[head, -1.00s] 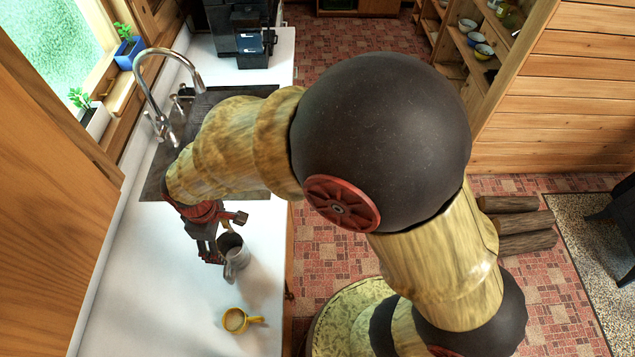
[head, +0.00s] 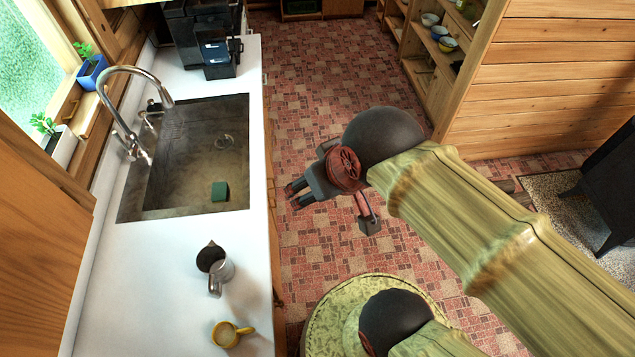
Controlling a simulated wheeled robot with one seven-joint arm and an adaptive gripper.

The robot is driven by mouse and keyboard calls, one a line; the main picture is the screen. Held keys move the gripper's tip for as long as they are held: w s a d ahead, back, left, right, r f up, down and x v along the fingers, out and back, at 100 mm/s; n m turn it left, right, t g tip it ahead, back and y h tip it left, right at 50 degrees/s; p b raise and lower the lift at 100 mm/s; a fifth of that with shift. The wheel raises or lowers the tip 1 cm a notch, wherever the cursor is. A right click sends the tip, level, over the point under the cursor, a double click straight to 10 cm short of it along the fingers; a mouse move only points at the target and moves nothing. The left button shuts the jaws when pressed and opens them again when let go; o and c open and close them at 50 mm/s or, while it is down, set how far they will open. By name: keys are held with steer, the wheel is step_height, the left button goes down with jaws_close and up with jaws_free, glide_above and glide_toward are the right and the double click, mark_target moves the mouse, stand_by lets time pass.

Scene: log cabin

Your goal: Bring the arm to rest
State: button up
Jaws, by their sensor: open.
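My gripper (head: 294,193) is in the middle of the head view, above the tiled floor, just right of the counter's front edge. Its dark fingers point left toward the counter and stand apart with nothing between them. My arm is folded back over the floor at the right, clear of the counter. A grey metal pitcher (head: 222,277) stands upright on the white counter (head: 160,300), below the sink in the picture. My gripper is apart from it. A yellow cup (head: 226,335) stands nearer on the same counter.
The sink (head: 175,170) holds a green block (head: 219,191) and has a curved faucet (head: 122,100). A black machine (head: 215,50) stands at the counter's far end. Open shelves (head: 425,65) with bowls and a dark stove (head: 610,180) are at the right.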

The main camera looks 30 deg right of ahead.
step_height(320, 180, down, 18)
steer(key=b, duration=1.8)
steer(key=shift+f, duration=0.15)
steer(key=shift+c, duration=0.2)
